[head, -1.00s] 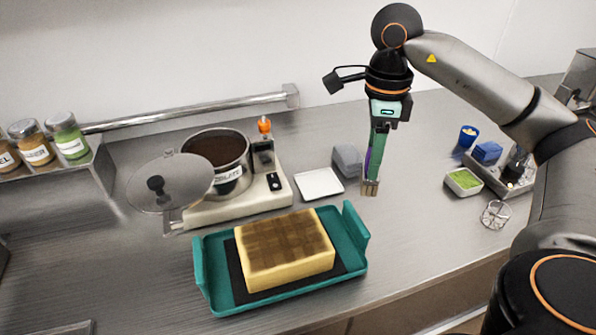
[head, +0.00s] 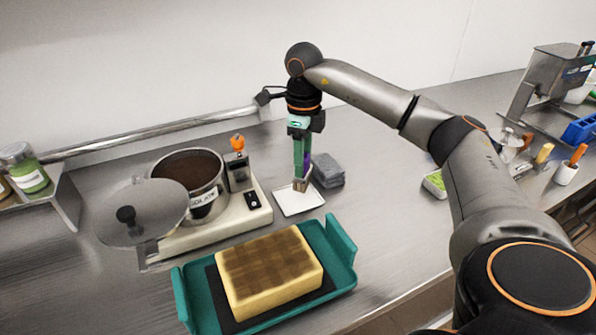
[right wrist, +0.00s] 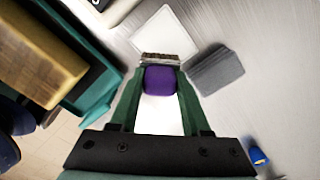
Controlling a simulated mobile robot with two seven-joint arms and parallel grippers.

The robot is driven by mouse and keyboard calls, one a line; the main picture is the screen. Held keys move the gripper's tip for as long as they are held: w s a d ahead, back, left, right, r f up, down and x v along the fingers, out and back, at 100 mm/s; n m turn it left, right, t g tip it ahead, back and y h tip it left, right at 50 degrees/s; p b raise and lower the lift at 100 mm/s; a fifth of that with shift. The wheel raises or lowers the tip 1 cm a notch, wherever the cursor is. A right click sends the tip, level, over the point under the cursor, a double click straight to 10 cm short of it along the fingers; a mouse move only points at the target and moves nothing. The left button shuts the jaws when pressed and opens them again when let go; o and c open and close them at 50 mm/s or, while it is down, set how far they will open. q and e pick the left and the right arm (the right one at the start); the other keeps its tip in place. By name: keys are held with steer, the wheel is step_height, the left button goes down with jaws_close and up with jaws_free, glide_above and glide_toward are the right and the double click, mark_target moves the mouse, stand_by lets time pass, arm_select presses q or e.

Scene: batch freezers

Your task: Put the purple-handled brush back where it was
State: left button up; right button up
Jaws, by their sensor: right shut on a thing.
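My right gripper (head: 302,172) points down and is shut on the purple-handled brush. The brush's purple handle (right wrist: 160,80) shows between the green fingers in the right wrist view, with its bristles (right wrist: 160,58) beyond the fingertips. The dish also shows in the right wrist view (right wrist: 168,30). I cannot tell whether the bristles touch it. My left gripper is not in view.
Folded grey cloths (head: 328,170) lie just right of the dish. A teal tray (head: 342,245) with a cake (head: 268,270) stands in front. A hot plate (head: 240,212) with a chocolate pot (head: 190,170) stands at left. Behind the cloths the counter is clear.

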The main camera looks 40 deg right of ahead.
steer(key=shift+w+f, duration=0.5)
steer(key=shift+f, duration=0.05)
steer(key=shift+w+f+p, duration=0.15)
steer(key=shift+f, duration=0.8)
steer(key=shift+w+f+p, duration=0.1)
steer(key=shift+f+p, duration=0.05)
steer(key=shift+f, duration=0.75)
steer(key=shift+f, duration=0.2)
steer(key=o, duration=1.2)
steer(key=shift+r, duration=0.15)
step_height(320, 180, up, 12)
